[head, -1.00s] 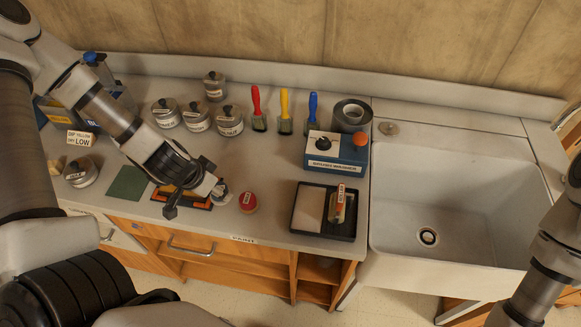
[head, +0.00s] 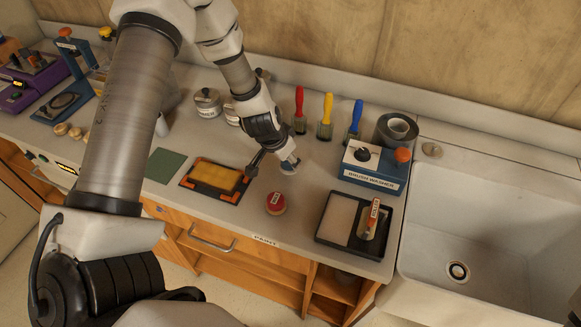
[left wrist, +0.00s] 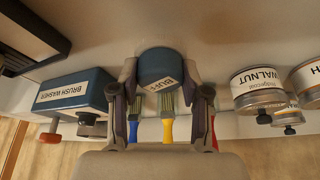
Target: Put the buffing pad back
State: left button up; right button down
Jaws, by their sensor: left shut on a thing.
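The buffing pad (left wrist: 158,68), a small round blue-topped piece with a white BUFF label, is between the fingers of my left gripper (left wrist: 160,84) in the left wrist view. In the head view the left gripper (head: 272,166) is shut on the pad (head: 289,166), over the counter behind the red round piece (head: 275,203) and in front of the brushes. Whether the pad touches the counter is hard to tell. My right gripper is not in view.
A yellow block in a black-and-orange tray (head: 190,181) and a green sheet (head: 165,165) lie left. The blue brush washer (head: 371,166), black tray (head: 325,237) and sink (head: 485,215) are right. Three brushes (head: 326,118) and labelled tins (head: 208,102) stand behind.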

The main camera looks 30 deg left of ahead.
pick_arm(q)
jog(key=b+x, duration=0.1)
jog(key=x, duration=0.2)
jog(key=shift+s+b, duration=0.1)
jog(key=shift+b, duration=0.3)
jog(key=shift+d+f, duration=0.1)
jog(key=shift+f, duration=0.3)
jog(key=shift+f, duration=0.15)
jog(key=o, duration=1)
jog(key=shift+c, duration=0.2)
jog(key=shift+o, duration=0.7)
